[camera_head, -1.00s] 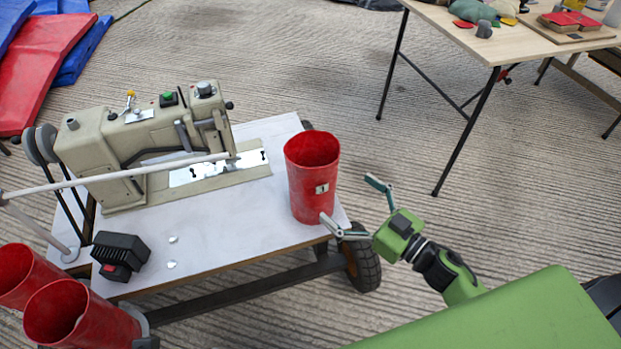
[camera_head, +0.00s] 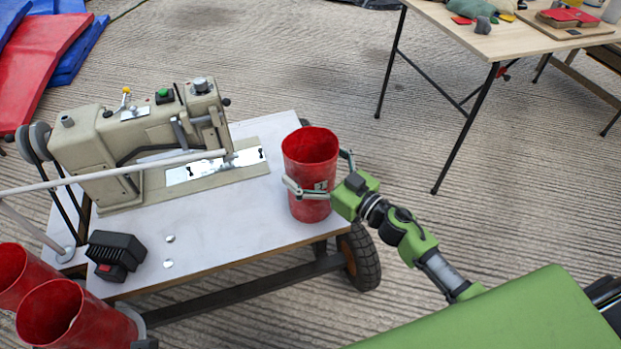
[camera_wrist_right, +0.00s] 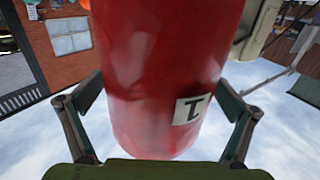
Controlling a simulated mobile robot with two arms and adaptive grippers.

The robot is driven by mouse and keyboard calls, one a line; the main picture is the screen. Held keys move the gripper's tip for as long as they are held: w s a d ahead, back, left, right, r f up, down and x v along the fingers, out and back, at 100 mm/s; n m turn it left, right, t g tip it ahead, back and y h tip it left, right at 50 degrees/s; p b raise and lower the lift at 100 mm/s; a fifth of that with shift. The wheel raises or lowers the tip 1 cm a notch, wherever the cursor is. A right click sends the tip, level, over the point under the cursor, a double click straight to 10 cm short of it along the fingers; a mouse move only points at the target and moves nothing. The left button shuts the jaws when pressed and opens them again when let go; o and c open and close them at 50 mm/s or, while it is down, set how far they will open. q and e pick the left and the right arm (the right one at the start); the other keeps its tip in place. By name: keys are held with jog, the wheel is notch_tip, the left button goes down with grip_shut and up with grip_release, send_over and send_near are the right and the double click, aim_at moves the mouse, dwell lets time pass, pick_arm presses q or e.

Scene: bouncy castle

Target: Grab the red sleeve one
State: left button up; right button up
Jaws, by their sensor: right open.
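A red sleeve (camera_head: 310,165), an open-topped tapered cylinder with a white label, stands upright at the right end of the white cart top (camera_head: 215,235). My right gripper (camera_head: 318,172) is open, with one finger on each side of the red sleeve. In the right wrist view the red sleeve (camera_wrist_right: 160,75) fills the space between the two fingers (camera_wrist_right: 158,120), with small gaps seen at both sides. Its label shows a "1", upside down in that view. My left gripper is not in view. Two more red sleeves (camera_head: 75,322) sit at the lower left, partly cut off.
A black box (camera_head: 117,252) lies at the cart's front left. A wooden table (camera_head: 525,40) with various objects is at the upper right. Floor between is clear.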

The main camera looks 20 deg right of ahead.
jog(key=c, duration=1.5)
